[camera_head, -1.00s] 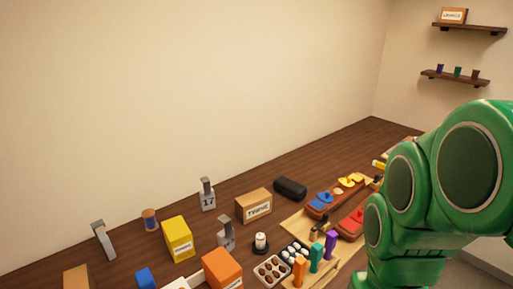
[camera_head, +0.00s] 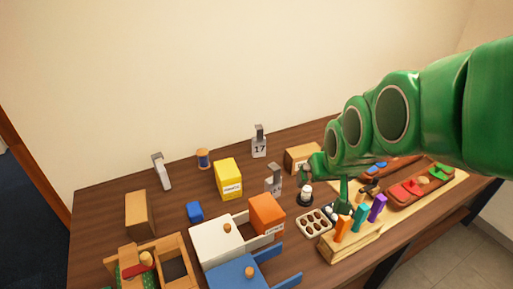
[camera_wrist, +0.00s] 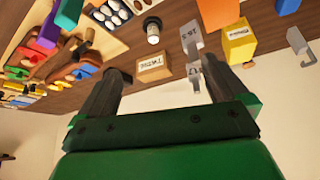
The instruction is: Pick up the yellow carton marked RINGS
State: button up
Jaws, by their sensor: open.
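The yellow carton (camera_head: 228,178) stands upright on the brown bench, left of the middle in the head view. Its white front label is too small to read. The wrist view shows the yellow carton (camera_wrist: 238,40) upside down at upper right, outside the jaws. My gripper (camera_wrist: 163,66) is open, with two dark fingers spread wide and nothing held. In the head view my green arm reaches in from the right, and its end is right of the carton, apart from it.
An orange carton (camera_head: 266,213) and a grey numbered hook block (camera_head: 273,180) stand close by the yellow carton. A TWINE carton (camera_wrist: 154,68), a second grey block marked 17 (camera_head: 259,143) and a spool (camera_head: 203,159) stand around. A blue block (camera_head: 195,211) is in front-left.

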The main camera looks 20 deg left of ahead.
aim_at(228, 170)
jog(key=w+a+r+n+t+y, duration=0.1)
jog(key=w+a+n+t+y, duration=0.15)
jog(key=a, duration=0.95)
jog(key=w+a+r+n+t+y, duration=0.15)
jog(key=w+a+y, duration=0.25)
jog(key=a, duration=0.9)
jog(key=shift+g, duration=0.4)
jog(key=shift+w+a+f, duration=0.5)
jog(key=shift+w+f, duration=0.1)
jog(key=shift+f, duration=2.35)
jog(key=shift+w+a+f, duration=0.55)
jog(key=shift+f, duration=2.4)
jog(key=shift+w+a+f, duration=0.5)
jog(key=shift+w+f, duration=0.1)
jog(key=shift+f, duration=2.35)
jog(key=shift+x, duration=1.05)
jog(key=c, duration=1.7)
